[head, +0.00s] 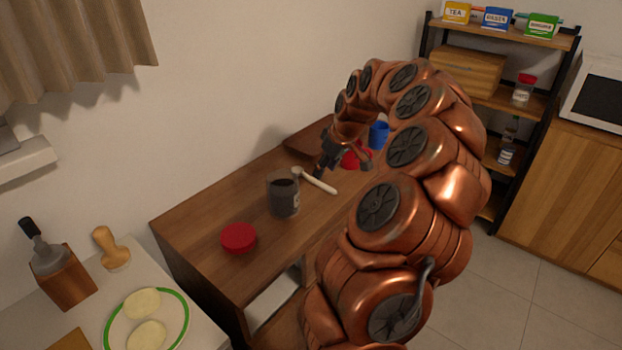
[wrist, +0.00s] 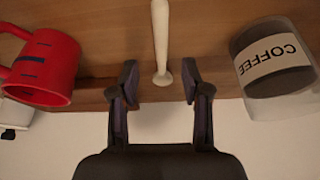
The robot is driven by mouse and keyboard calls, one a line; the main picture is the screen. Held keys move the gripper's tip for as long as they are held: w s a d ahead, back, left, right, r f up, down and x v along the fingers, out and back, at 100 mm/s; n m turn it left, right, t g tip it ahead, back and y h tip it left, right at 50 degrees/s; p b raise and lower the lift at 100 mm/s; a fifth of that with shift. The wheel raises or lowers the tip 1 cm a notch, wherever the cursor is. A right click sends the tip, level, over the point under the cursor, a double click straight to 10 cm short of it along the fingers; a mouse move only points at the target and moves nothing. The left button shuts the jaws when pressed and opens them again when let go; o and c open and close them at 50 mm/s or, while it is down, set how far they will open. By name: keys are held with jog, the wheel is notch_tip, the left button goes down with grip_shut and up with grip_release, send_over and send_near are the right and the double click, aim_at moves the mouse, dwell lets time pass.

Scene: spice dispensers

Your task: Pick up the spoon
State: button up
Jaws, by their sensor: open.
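The spoon, pale cream, lies on the wooden desk beside the coffee jar in the head view (head: 318,182). In the wrist view the spoon (wrist: 160,35) runs up the middle, its lower end between my fingertips. My gripper (wrist: 160,82) is open, one finger on each side of the spoon, with gaps on both sides. In the head view my gripper (head: 320,168) is at the spoon's far end, and I cannot tell its exact height above the desk.
The coffee jar (wrist: 272,62) stands to the right of my fingers and a red cup (wrist: 45,68) to the left in the wrist view. A red lid (head: 238,238) lies on the desk (head: 190,215), with a blue cup (head: 379,134) behind. The wall is close behind the desk.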

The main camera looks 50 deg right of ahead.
aim_at(320, 182)
jog(key=p+x, duration=0.1)
jog(key=x, duration=0.4)
jog(key=shift+s+a, duration=0.1)
grip_shut()
dwell(0.3)
